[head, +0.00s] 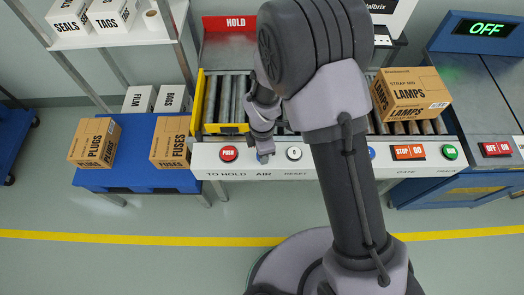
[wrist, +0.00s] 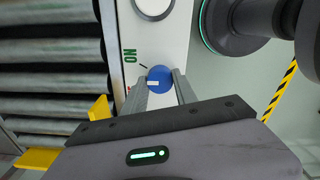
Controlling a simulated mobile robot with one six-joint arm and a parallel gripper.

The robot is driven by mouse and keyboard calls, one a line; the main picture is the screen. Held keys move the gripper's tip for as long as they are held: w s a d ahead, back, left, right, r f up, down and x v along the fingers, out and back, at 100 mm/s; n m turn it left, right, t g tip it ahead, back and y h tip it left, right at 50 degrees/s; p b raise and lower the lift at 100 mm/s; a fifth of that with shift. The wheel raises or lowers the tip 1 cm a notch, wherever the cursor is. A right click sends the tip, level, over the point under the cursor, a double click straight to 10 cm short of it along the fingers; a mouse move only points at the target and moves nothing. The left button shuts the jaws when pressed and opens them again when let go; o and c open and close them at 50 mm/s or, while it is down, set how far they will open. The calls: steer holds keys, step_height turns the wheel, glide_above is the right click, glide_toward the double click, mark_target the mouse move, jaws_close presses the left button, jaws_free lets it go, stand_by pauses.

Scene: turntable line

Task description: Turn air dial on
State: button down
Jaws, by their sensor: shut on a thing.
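The air dial is a round blue knob on the white front panel. In the wrist view the air dial (wrist: 160,75) sits between the two finger tips of my gripper (wrist: 163,83), which is shut on it. A small pale mark shows on the knob's face. Green "ON" lettering (wrist: 130,55) stands beside it, with a bit of red lettering lower down, mostly hidden by a finger. In the head view my gripper (head: 263,153) reaches down to the panel above the word "AIR" (head: 264,174), covering most of the knob.
A red PUSH button (head: 229,154) is left of the dial and a white RESET button (head: 294,153) right. Behind is the roller conveyor (head: 227,100) with a LAMPS box (head: 410,95). A blue table (head: 135,160) holds PLUGS and FUSES boxes. The OFF display (head: 487,29) glows green.

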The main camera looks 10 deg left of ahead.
steer(key=m, duration=0.5)
steer(key=shift+m, duration=0.3)
stand_by(0.4)
steer(key=c, duration=1)
jaws_free()
steer(key=shift+o, duration=0.2)
step_height(320, 180, up, 18)
steer(key=p, duration=0.5)
steer(key=shift+f+p, duration=0.25)
steer(key=shift+p, duration=0.15)
